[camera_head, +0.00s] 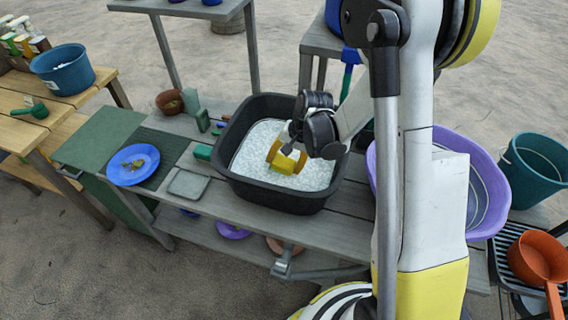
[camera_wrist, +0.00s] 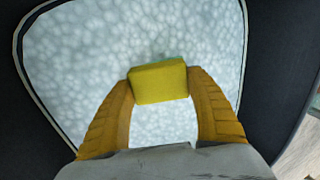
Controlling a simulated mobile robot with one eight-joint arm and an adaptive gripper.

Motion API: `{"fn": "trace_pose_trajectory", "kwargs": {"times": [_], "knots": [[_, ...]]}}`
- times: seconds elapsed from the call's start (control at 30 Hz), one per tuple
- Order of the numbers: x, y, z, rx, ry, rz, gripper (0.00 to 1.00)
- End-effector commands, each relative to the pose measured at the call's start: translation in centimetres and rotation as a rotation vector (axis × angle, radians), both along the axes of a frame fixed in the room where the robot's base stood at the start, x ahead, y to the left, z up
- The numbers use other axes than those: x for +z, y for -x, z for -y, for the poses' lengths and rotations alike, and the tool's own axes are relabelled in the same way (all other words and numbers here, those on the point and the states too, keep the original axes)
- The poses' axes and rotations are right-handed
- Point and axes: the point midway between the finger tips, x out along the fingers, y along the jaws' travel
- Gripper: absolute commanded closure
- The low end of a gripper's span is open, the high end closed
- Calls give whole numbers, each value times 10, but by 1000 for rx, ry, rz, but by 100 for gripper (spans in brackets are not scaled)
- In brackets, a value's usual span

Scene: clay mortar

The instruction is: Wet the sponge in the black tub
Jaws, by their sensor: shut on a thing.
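The black tub (camera_head: 262,190) stands on a grey slatted bench and holds white, foamy-looking water (camera_head: 258,150). My gripper (camera_head: 287,160) reaches down inside the tub's rim, with its orange fingers on either side of the yellow sponge (camera_head: 285,165). In the wrist view the sponge (camera_wrist: 159,82) is pinched between the two fingertips, with the white surface all around it. The sponge is low, at or close to that surface; I cannot tell how deep it sits.
A blue plate (camera_head: 120,172) with small bits on it lies left of the tub. A purple basin (camera_head: 485,190) is at the right, partly behind my arm.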

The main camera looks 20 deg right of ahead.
Motion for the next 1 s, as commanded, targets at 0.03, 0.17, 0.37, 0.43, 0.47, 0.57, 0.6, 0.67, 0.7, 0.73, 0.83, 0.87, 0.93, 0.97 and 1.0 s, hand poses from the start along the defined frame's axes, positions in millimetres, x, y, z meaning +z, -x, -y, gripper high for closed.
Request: {"fn": "trace_pose_trajectory", "kwargs": {"times": [0.03,0.17,0.37,0.43,0.47,0.57,0.6,0.67,0.7,0.73,0.83,0.87,0.93,0.97,1.0], "knots": [[12,0,0,0,0,0,61],[30,0,0,0,0,0,61],[56,0,0,0,0,0,61],[65,0,0,0,0,0,61],[69,0,0,0,0,0,61],[83,0,0,0,0,0,61],[88,0,0,0,0,0,61],[96,0,0,0,0,0,61],[101,0,0,0,0,0,61],[105,0,0,0,0,0,61],[118,0,0,0,0,0,61],[122,0,0,0,0,0,61],[131,0,0,0,0,0,61],[135,0,0,0,0,0,61],[140,0,0,0,0,0,61]]}}
